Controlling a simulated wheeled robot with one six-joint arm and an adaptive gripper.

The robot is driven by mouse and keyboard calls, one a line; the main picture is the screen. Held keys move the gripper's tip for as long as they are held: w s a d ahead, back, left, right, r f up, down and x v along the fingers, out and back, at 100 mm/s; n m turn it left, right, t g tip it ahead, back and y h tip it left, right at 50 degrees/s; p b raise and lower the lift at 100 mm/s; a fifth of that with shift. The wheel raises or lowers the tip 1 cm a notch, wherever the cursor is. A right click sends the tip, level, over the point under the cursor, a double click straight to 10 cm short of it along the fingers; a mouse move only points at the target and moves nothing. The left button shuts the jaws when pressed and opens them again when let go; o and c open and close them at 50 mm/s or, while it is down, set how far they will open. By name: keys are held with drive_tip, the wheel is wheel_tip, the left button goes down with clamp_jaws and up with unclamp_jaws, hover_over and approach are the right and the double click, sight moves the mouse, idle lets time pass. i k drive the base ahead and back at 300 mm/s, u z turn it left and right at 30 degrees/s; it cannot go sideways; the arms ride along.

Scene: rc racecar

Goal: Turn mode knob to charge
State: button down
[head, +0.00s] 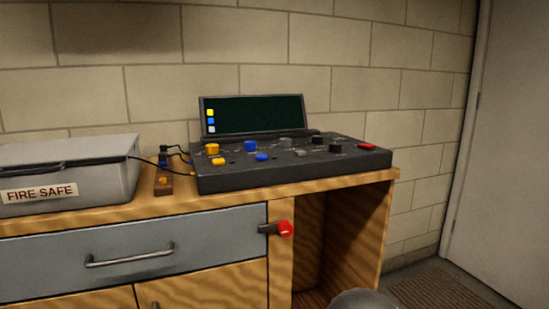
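A dark control console (290,176) sits on the wooden bench with a tilted dark screen (262,115) at its back. A red piece (367,146) is at the right end. The labels are too small to read, so I cannot tell which knob is the mode knob or where it points. My gripper is not in view.
A grey box marked FIRE SAFE (65,175) stands left of the console. A small brown strip (163,180) with black cables lies between them. A red knob (285,229) sticks out from the bench front, beside a grey drawer (140,248). Open floor shows at lower right.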

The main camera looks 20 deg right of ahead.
sight(335, 148)
drive_tip(key=u, duration=0.15)
drive_tip(key=k, duration=0.45)
drive_tip(key=z, duration=0.8)
drive_tip(key=i, duration=1.25)
drive_tip(key=u, duration=0.75)
